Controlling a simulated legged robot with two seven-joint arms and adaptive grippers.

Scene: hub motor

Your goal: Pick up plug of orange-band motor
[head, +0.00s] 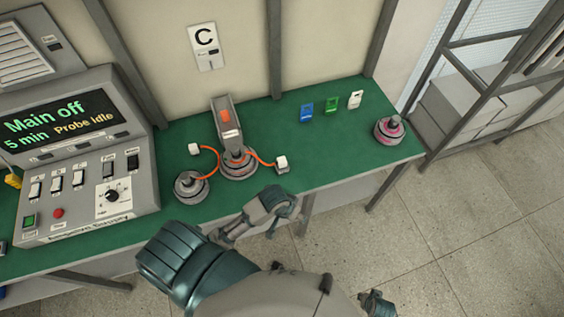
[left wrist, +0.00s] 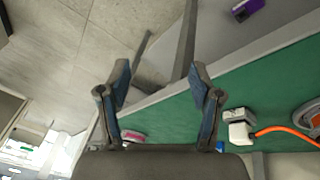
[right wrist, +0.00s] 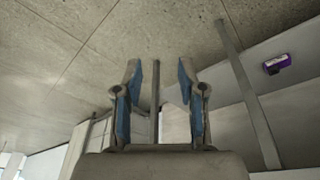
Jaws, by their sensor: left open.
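The orange-band motor (head: 238,166) stands mid-bench beneath a grey upright fixture, its band partly hidden. Its orange cable runs right to a white plug (head: 282,164) near the bench's front edge. In the left wrist view the plug (left wrist: 240,130) lies on the green top, right of the fingers and apart from them, with the motor (left wrist: 311,116) at the right edge. My left gripper (head: 286,212) is in front of the bench edge, close to the plug, open and empty (left wrist: 160,80). My right gripper (head: 377,303) is low at the bottom; its fingers (right wrist: 160,80) are apart and empty.
Another motor (head: 191,188) with an orange cable and white plug (head: 194,149) is to the left. A pink-banded motor (head: 389,130) stands at the right end. Blue, green and white tags (head: 331,105) lie at the back. A control console (head: 85,150) fills the left.

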